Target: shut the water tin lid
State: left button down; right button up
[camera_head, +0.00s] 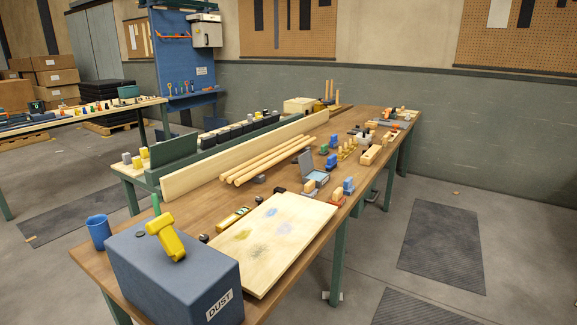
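A small grey-blue hinged tin (316,176) stands on the long wooden workbench, right of the middle of the picture, and appears to be the water tin. Its lid (306,163) is open and stands up at the left side of the tin. The inside looks light blue, but it is too small to tell what it holds. Neither of my grippers is in view.
The workbench (215,257) carries a pale board with colour patches (268,240), a blue DUST box (175,262), a blue cup (98,232), and long wooden rods (268,160). Several small blocks crowd around the tin. Floor right of the bench is mostly clear, with dark mats (442,245).

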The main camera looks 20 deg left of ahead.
aim_at(305, 160)
jog(key=i+l, duration=0.2)
jog(key=l, duration=0.15)
jog(key=i+l+u, duration=0.1)
jog(key=i+l, duration=0.3)
jog(key=l, duration=0.25)
jog(key=i+l+u, duration=0.1)
jog(key=l, duration=0.25)
jog(key=i+l+u, duration=0.1)
jog(key=i+l, duration=0.15)
jog(key=l, duration=0.1)
